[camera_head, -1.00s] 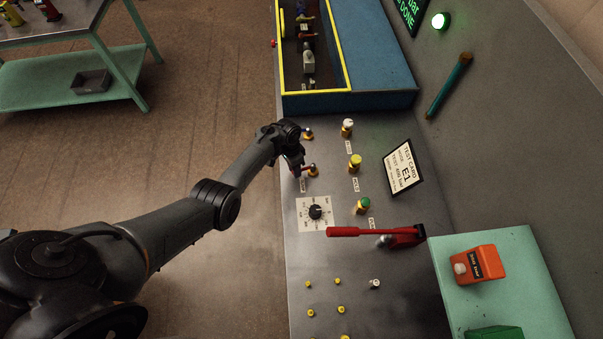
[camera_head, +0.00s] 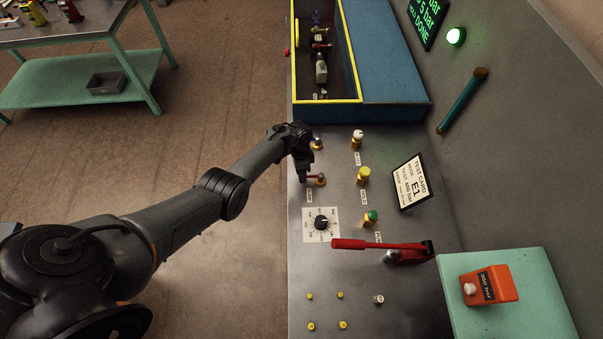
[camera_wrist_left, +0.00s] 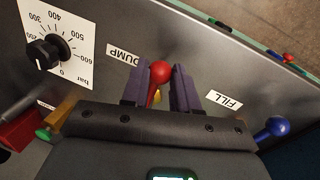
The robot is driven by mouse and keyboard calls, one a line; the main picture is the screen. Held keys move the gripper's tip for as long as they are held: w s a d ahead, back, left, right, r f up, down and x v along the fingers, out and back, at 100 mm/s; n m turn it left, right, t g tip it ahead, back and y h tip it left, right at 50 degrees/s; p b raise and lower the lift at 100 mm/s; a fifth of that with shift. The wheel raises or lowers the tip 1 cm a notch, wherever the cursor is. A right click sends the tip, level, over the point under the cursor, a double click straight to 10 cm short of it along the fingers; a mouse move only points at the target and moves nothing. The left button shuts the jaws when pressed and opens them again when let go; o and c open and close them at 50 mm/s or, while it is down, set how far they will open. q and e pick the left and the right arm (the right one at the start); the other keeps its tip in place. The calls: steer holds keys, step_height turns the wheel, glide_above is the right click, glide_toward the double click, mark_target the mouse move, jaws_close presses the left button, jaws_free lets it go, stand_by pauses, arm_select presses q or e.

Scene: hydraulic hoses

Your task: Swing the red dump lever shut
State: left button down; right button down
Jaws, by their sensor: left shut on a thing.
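The red dump lever (camera_head: 317,178) stands on the bench panel beside the gauge dial. In the left wrist view its red ball knob (camera_wrist_left: 160,71) sits between the two purple fingers of my left gripper (camera_wrist_left: 159,88), by the DUMP label (camera_wrist_left: 123,55). The fingers are shut on the lever. In the head view my left gripper (camera_head: 306,177) reaches down at the lever from the left and partly hides it. The lever's lower part is mostly hidden in the wrist view. My right gripper is in neither view.
The blue-knobbed fill lever (camera_wrist_left: 276,126) is close by. A black dial (camera_head: 321,222), brass valves (camera_head: 363,175) and a long red pump handle (camera_head: 380,245) stand around. A yellow-edged blue box (camera_head: 395,101) lies behind. A green light (camera_head: 456,36) glows beside a display reading DONE.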

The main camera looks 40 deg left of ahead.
arm_select(q)
steer(key=c, duration=0.9)
jaws_free()
steer(key=shift+o, duration=0.2)
steer(key=shift+r, duration=0.1)
step_height(320, 180, up, 10)
steer(key=w+a+p, duration=0.1)
steer(key=p, duration=0.2)
steer(key=shift+a+r, duration=0.2)
steer(key=shift+a, duration=0.2)
steer(key=shift+w, duration=0.1)
